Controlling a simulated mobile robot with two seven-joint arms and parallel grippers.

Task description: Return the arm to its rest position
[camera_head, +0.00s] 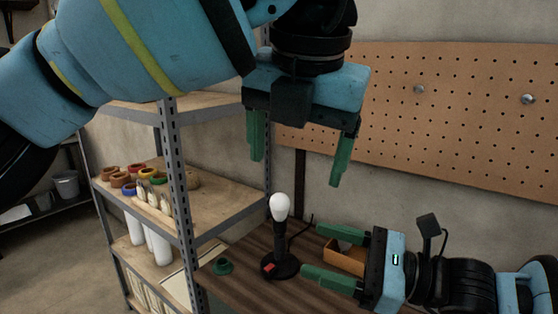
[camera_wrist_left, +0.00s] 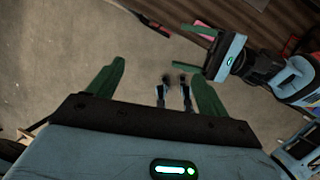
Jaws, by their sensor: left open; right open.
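My left gripper (camera_head: 298,168) hangs from the upper left with its green fingers spread, pointing down. It is open and empty, high above the table and the lamp.
A black lamp with a white bulb (camera_head: 279,207) stands on the wooden table (camera_head: 235,276). A metal shelf (camera_head: 178,190) with colored rings and bottles is at left; a pegboard (camera_head: 450,110) covers the wall.

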